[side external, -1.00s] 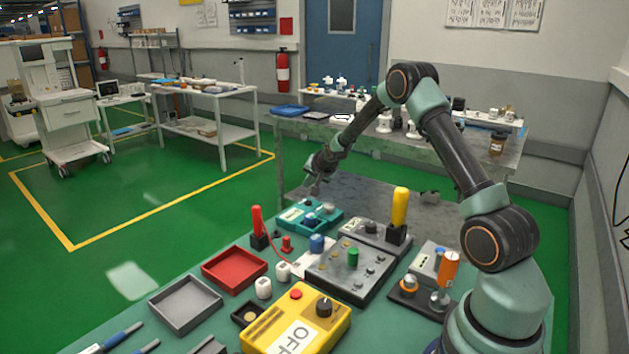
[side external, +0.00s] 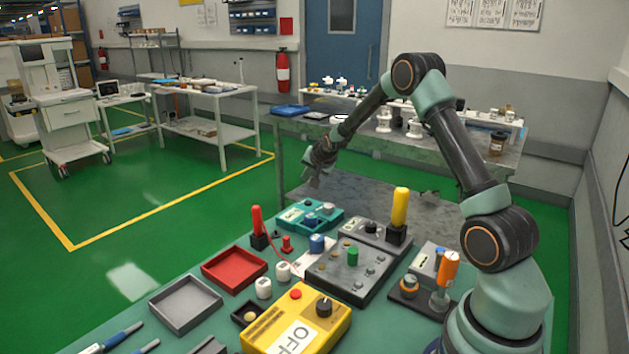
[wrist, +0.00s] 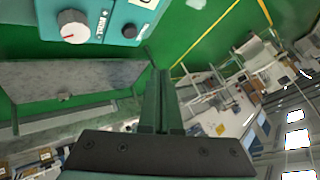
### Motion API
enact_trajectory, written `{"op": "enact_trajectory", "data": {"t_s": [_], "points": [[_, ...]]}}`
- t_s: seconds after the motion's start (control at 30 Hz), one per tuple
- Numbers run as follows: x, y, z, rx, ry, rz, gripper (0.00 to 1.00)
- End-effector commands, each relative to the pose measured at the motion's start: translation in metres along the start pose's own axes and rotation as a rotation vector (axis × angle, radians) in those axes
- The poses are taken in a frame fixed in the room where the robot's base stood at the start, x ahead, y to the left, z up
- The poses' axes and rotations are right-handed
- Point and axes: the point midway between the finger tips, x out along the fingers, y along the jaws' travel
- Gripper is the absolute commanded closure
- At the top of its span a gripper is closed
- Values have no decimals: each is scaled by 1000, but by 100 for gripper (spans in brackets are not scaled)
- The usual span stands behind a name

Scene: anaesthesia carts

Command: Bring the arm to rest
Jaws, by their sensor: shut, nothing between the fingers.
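My gripper (side external: 314,181) is shut and empty. In the side external view it hangs in the air beyond the far edge of the green work table, just behind the teal box (side external: 309,214). My arm reaches up from its base at the lower right and bends down toward the gripper. In the wrist view my gripper's fingers (wrist: 160,80) are together with nothing between them. The teal box with a white knob (wrist: 95,18) shows at the top left of that view.
The green table holds a grey panel (side external: 338,278), a yellow box (side external: 262,331), a red tray (side external: 207,273), a grey tray (side external: 160,302), a red-handled lever (side external: 257,221) and a yellow-handled lever (side external: 400,208). A grey bench (side external: 455,148) stands behind. Green floor on the left is open.

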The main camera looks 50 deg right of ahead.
Motion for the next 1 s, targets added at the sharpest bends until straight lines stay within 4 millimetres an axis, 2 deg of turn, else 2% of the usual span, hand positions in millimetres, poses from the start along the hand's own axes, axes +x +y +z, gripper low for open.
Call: {"op": "enact_trajectory", "data": {"t_s": [0.17,0.23,0.37,0.5,0.77,0.9,1.0], "points": [[-54,-36,15,-132,-48,-17,100],[-82,-48,26,-199,-76,-23,100],[-131,-63,48,-327,-126,-34,100],[-184,-70,75,-464,-177,-52,100],[-271,-56,128,-719,-268,-92,100],[-310,-37,157,-858,-314,-118,100],[-332,-21,176,-947,-343,-137,100]]}}
